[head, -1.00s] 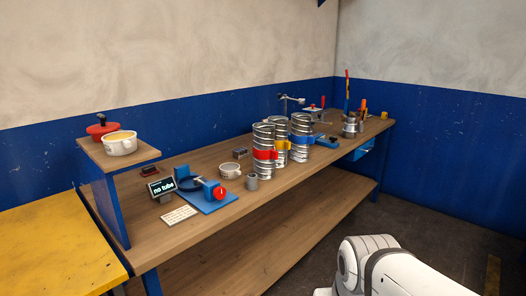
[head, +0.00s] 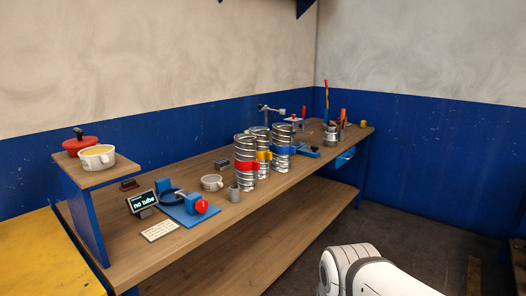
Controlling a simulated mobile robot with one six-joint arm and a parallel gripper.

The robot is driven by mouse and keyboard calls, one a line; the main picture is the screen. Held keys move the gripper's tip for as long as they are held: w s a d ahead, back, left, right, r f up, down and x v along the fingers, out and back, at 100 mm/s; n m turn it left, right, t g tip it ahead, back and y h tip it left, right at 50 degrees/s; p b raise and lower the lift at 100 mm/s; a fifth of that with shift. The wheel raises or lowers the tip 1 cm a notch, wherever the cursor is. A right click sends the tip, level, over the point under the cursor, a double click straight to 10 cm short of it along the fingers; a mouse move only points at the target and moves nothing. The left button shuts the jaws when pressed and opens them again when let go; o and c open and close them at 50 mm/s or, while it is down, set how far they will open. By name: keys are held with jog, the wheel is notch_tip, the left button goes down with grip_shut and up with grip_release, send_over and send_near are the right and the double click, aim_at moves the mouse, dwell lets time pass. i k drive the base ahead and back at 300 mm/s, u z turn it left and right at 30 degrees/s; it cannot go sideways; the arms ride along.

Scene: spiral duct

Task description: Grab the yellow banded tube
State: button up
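Three silver spiral tubes stand upright close together on the wooden workbench (head: 215,205). The yellow banded tube (head: 264,144) is behind and between the other two, and its lower part is mostly hidden. The red banded tube (head: 245,178) stands in front to its left. The blue banded tube (head: 283,137) stands to its right. Part of my white arm shows at the lower right, well apart from the tubes. My gripper is out of view.
A blue fixture (head: 190,213) with a red knob and a "no tube" display (head: 143,203) sit left of the tubes. A small pot (head: 212,182) and grey cup (head: 233,193) are near the red banded tube. A raised shelf (head: 100,177) holds pots. Dark floor lies right of the bench.

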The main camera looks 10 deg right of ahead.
aim_at(264, 156)
jog(key=z, duration=0.45)
jog(key=k, duration=1.3)
jog(key=z, duration=0.6)
jog(key=i, duration=3)
jog(key=u, duration=1.45)
jog(key=i, duration=1.15)
jog(key=u, duration=0.45)
jog(key=k, duration=0.95)
